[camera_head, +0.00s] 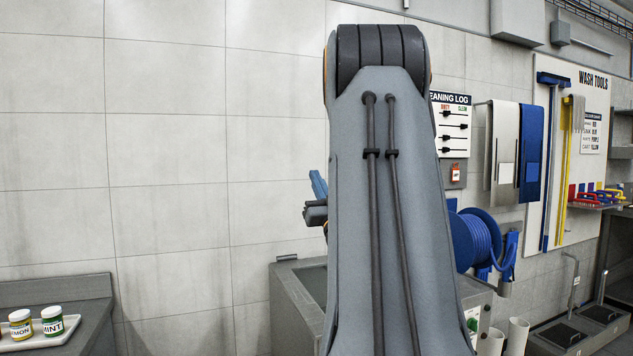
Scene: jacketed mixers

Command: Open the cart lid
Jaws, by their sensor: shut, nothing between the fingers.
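My gripper (318,186) shows only in part, as blue fingers and a dark body at the left edge of my raised grey arm. It is shut and empty, and the arm hides the rest of it. A grey metal box-like unit (287,306) stands low behind my arm, against the wall. It has a dark recessed top (313,283) and a short bar at its back left corner. My arm covers much of it. I cannot tell whether this is the cart, and no lid can be made out clearly. My gripper appears above it, with the distance between them unclear.
A grey counter (90,291) at the lower left holds a white tray with labelled jars. A blue hose reel (478,240), hanging towels (516,150) and a wash-tools board are on the right wall. White tubes (518,337) stand at the lower right. The left wall is bare.

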